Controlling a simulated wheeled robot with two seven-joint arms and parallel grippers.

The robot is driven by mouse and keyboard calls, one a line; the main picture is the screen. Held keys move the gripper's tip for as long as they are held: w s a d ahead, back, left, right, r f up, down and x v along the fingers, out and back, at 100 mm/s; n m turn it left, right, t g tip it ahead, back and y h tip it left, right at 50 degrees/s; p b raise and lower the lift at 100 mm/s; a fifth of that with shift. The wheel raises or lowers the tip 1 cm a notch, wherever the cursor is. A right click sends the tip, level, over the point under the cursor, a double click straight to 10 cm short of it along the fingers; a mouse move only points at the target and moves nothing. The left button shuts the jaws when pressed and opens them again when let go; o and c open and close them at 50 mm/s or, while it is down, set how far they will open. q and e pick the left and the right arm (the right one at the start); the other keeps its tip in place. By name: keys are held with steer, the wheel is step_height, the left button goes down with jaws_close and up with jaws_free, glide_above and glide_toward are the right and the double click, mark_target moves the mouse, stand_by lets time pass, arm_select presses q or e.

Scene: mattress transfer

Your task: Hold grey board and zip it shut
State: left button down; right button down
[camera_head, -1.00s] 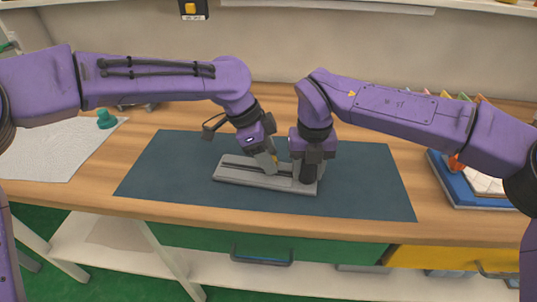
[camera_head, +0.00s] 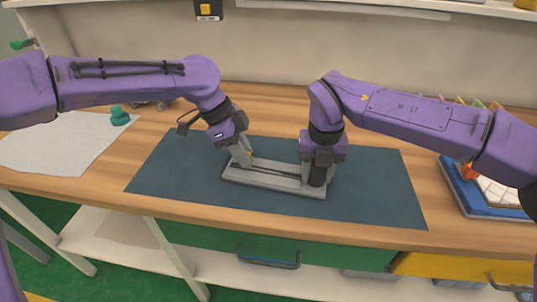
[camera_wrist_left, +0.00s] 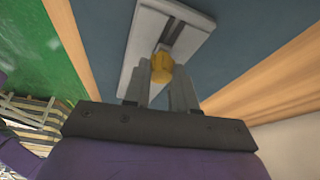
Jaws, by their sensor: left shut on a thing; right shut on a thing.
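The grey board (camera_head: 268,182) lies flat on the dark blue mat, with a dark slot along its length. It also shows in the left wrist view (camera_wrist_left: 141,43). My left gripper (camera_head: 246,161) is over the board's left end. In the left wrist view, its fingers (camera_wrist_left: 160,80) are shut on a yellow zip pull (camera_wrist_left: 161,66) at the slot. My right gripper (camera_head: 317,178) points down and is shut on the board's right end, with its fingertips partly hidden.
The blue mat (camera_head: 375,195) covers the middle of the wooden table (camera_head: 90,190). A white sheet (camera_head: 55,145) and a teal object (camera_head: 119,116) are at left. A blue tray (camera_head: 465,195) is at right. Mat space around the board is clear.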

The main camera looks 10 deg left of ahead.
arm_select(q)
steer(key=shift+w+a, duration=0.15)
steer(key=shift+a, duration=1.3)
arm_select(e)
steer(key=shift+d, duration=0.1)
arm_select(q)
steer(key=c, duration=0.9)
jaws_free()
steer(key=v, duration=1.2)
steer(key=shift+d, duration=0.1)
arm_select(e)
steer(key=c, duration=0.5)
jaws_free()
